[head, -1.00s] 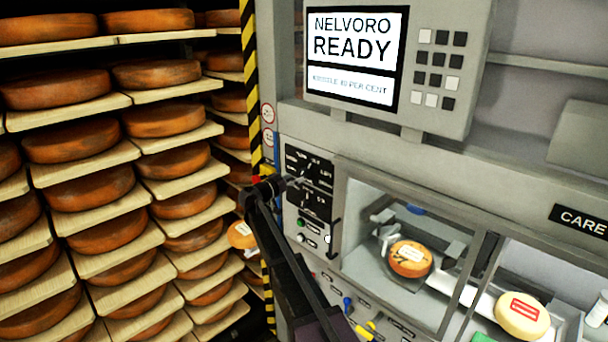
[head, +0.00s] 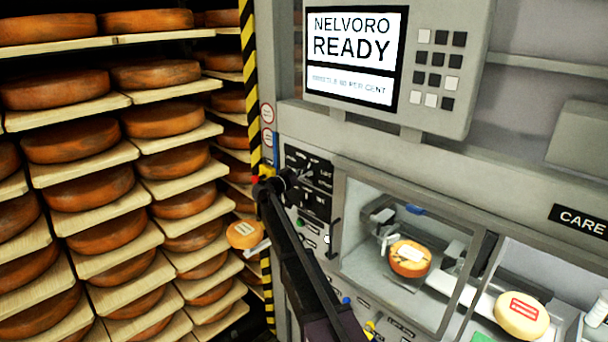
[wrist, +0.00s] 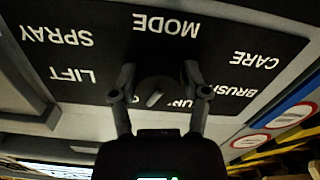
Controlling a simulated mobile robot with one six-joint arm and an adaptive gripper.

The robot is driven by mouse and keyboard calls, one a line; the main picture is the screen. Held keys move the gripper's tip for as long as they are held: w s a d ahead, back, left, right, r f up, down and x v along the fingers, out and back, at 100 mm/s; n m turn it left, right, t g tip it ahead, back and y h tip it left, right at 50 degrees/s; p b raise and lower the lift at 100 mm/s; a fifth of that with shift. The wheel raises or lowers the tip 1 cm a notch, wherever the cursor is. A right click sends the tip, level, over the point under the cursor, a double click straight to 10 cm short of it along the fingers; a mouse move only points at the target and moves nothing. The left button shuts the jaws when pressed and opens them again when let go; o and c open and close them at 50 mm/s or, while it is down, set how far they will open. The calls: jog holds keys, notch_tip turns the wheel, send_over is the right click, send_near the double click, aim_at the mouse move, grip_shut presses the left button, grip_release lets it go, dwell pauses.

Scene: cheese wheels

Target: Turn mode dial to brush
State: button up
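The mode dial (wrist: 157,92) is a dark round knob with a light pointer mark, on a black panel (wrist: 228,50) that appears upside down in the wrist view. The panel reads MODE, CARE, BRUSH, LIFT and SPRAY, with another label partly hidden. The BRUSH label (wrist: 226,91) is right of the dial. My gripper (wrist: 157,76) is open, one finger on each side of the dial; a small gap shows, and contact is unclear. In the head view my gripper (head: 294,178) is at the black panel (head: 322,172) and hides the dial.
The screen (head: 352,58) above reads NELVORO READY. A glazed bay holding a cheese wheel (head: 410,258) is to the right. A cheese wheel (head: 245,235) sits left of my arm. Shelves of cheese wheels (head: 165,120) fill the left side.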

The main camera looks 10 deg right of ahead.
jog(key=c, duration=0.5)
jog(key=shift+o, duration=0.2)
jog(key=shift+n, duration=0.5)
jog(key=n, duration=0.3)
jog(key=shift+n, duration=0.3)
jog(key=n, duration=0.4)
jog(key=shift+n, duration=0.3)
jog(key=n, duration=0.4)
jog(key=shift+r, duration=0.1)
jog(key=n, duration=0.4)
jog(key=shift+n, duration=0.3)
